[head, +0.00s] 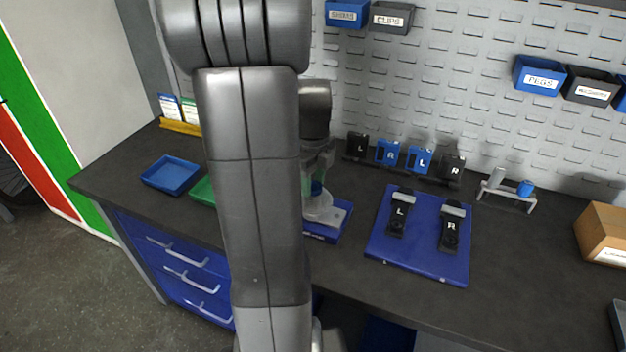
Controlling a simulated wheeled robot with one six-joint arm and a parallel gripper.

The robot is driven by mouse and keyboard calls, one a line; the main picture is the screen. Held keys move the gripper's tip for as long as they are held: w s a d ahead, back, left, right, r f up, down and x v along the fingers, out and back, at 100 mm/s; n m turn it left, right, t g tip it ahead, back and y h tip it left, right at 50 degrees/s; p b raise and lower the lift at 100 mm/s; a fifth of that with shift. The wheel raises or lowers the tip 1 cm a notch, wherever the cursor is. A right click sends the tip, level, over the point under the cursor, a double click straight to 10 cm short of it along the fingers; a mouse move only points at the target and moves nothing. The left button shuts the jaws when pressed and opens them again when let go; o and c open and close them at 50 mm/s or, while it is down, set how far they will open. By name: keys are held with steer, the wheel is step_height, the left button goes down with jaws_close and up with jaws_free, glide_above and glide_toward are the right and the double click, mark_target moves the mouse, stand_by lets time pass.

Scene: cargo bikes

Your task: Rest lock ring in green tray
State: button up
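The green tray (203,192) is on the bench left of centre. My arm hides its right part, and the part I can see looks empty. My gripper (317,183) points down behind my arm, above a blue-based stand (342,218) with a pale grey round part (322,212).
A blue tray (172,174) is left of the green one. A blue board (420,258) with two black pedals lies right of the stand. Behind it are several black and blue holders (388,152). A small metal stand (508,192) and a cardboard box (604,234) are farther right.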

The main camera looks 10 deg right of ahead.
mark_target(313, 185)
steer(key=shift+o, duration=1.4)
jaws_close()
steer(key=shift+r, duration=0.15)
steer(key=shift+r+p, duration=1.75)
steer(key=shift+r, duration=0.15)
